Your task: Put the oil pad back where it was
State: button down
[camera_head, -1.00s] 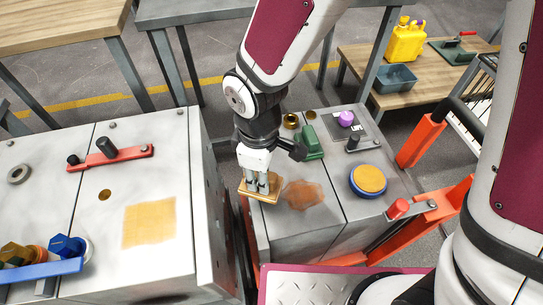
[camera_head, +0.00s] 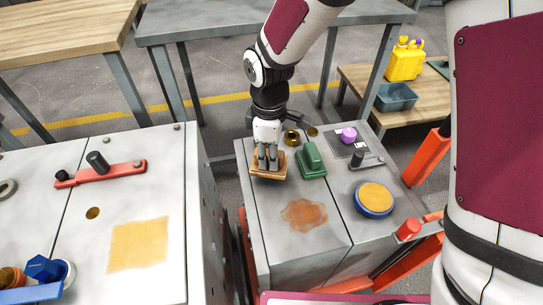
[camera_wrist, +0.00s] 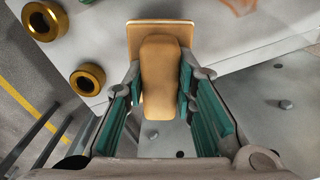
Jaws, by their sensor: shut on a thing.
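A tan pad with a rounded handle (camera_head: 284,173) is in my gripper (camera_head: 268,158), above the far left part of the right-hand grey cabinet top. In the wrist view, the fingers of my gripper (camera_wrist: 160,80) close on both sides of the handle of the tan pad (camera_wrist: 158,60). I cannot tell whether its base touches the cabinet top. A green pad with a handle (camera_head: 311,161) stands just to its right, apart from it. A rusty brown stain (camera_head: 304,214) lies nearer on the same top.
Brass rings (camera_head: 291,138) sit behind the pads. A blue-rimmed round pad (camera_head: 374,198) and a purple knob (camera_head: 348,135) are on the right. The left cabinet (camera_head: 160,190) has a yellowish square patch (camera_head: 139,245). A gap separates the cabinets.

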jog(key=shift+w+d, duration=0.15)
jog(key=shift+w, duration=0.5)
jog(key=shift+w+f+b, duration=0.1)
jog(key=shift+f+b, duration=0.7)
jog(key=shift+f, duration=1)
jog(key=shift+f, duration=0.1)
jog(key=c, duration=1.3)
grip_release()
notch_tip(320, 180, up, 12)
jog(key=p, duration=0.3)
